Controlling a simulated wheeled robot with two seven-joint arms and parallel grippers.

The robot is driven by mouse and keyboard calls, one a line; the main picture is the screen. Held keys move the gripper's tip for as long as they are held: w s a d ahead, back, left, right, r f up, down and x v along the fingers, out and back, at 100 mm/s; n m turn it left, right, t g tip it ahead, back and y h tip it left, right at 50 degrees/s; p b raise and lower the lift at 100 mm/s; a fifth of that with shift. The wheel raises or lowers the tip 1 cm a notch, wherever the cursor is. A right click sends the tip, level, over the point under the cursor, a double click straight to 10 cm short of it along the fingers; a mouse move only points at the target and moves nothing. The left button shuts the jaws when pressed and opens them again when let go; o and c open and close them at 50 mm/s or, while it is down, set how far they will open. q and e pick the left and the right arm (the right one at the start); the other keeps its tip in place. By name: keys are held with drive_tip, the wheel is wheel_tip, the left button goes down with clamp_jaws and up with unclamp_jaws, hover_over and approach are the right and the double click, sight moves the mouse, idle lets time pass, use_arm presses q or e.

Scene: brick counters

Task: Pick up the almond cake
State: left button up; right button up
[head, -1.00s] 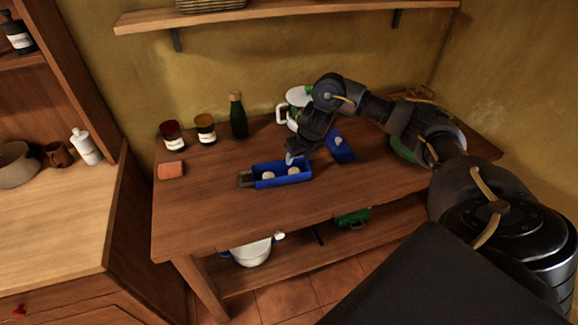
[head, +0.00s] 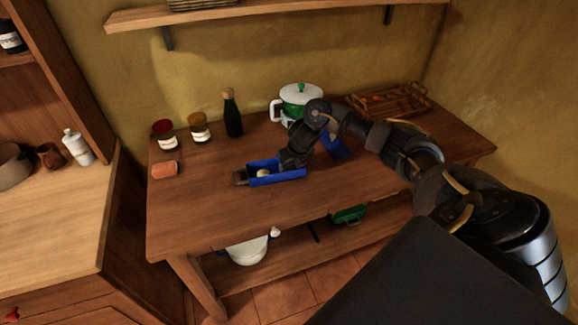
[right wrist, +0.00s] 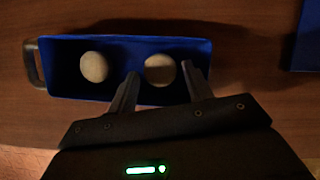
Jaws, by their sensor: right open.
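A blue tray (head: 276,181) with a handle at its left end stands on the wooden table and also shows in the right wrist view (right wrist: 72,40). Two pale round cakes lie in it, a left one (right wrist: 94,67) and a right one (right wrist: 160,76); I cannot tell by looks which is the almond cake. In the head view the left cake (head: 263,173) shows, and my right gripper hides the other. My right gripper (right wrist: 160,69) is open, its fingers at either side of the right cake, not closed on it. My left gripper is not in view.
A second blue container (head: 335,147) stands to the right, partly behind my arm. An orange block (head: 165,170) lies left. The table's front is clear.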

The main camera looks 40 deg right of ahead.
drive_tip(key=shift+x, duration=0.75)
drive_tip(key=c, duration=0.7)
drive_tip(key=shift+r, duration=0.15)
drive_tip(key=shift+r, duration=0.6)
drive_tip(key=s+r, duration=0.4)
drive_tip(key=s+a+r+p, duration=0.1)
drive_tip(key=s+r, duration=0.2)
drive_tip(key=s, duration=0.2)
drive_tip(key=s+r, duration=0.4)
drive_tip(key=s, duration=0.1)
drive_tip(key=shift+a+r+p, duration=0.15)
drive_tip(key=shift+r+p, duration=0.2)
drive_tip(key=shift+p, duration=0.05)
